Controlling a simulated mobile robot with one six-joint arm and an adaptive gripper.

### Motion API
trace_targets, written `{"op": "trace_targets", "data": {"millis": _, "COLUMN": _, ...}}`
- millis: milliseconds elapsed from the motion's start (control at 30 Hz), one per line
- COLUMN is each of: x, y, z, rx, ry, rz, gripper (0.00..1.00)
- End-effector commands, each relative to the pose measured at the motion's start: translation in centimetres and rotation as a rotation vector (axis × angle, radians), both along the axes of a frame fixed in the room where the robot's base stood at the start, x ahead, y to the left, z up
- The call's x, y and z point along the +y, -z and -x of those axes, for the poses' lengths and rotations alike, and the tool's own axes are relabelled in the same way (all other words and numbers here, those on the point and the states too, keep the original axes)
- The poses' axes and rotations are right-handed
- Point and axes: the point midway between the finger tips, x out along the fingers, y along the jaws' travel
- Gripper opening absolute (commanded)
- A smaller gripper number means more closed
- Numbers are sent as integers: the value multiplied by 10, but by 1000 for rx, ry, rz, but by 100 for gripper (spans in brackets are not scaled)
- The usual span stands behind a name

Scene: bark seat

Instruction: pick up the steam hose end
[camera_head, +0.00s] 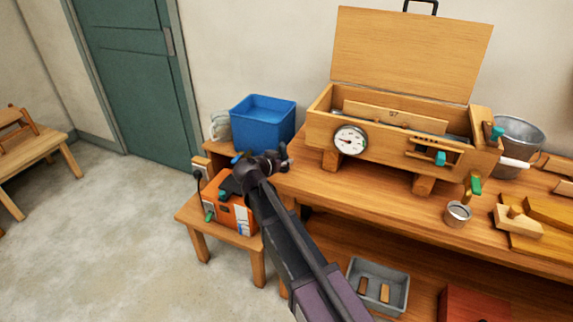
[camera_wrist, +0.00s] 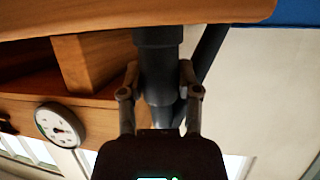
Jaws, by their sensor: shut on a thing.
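In the wrist view a dark, thick cylindrical hose end (camera_wrist: 158,42) stands between the two fingers of my gripper (camera_wrist: 160,72). The fingers press on it from both sides, so my gripper is shut on it. A thinner dark hose (camera_wrist: 212,45) runs beside it. In the head view my gripper (camera_head: 278,158) is at the left end of the workbench, in front of the blue tub and above the orange steam unit (camera_head: 232,214). My arm hides most of the hose end there.
The wooden steam box (camera_head: 317,127), lid raised and gauge (camera_head: 350,140) in front, stands on the workbench (camera_head: 345,200). A blue tub (camera_head: 262,122) is left of it. A metal cup (camera_head: 458,214), a bucket (camera_head: 519,132) and wooden pieces are at right.

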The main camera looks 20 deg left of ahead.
Motion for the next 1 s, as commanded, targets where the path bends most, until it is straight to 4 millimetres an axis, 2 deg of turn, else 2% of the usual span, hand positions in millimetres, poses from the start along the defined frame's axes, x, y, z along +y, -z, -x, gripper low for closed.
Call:
{"op": "trace_targets", "data": {"millis": 467, "x": 0, "y": -5, "z": 0, "rx": 1, "ry": 1, "rz": -1, "gripper": 1}}
{"op": "trace_targets", "data": {"millis": 667, "x": 0, "y": -16, "z": 0, "rx": 0, "ry": 1, "rz": 0, "gripper": 1}}
{"op": "trace_targets", "data": {"millis": 933, "x": -1, "y": -41, "z": 0, "rx": 0, "ry": 1, "rz": 0, "gripper": 1}}
{"op": "trace_targets", "data": {"millis": 1000, "x": -1, "y": -38, "z": 19, "rx": 0, "ry": -2, "rz": 0, "gripper": 1}}
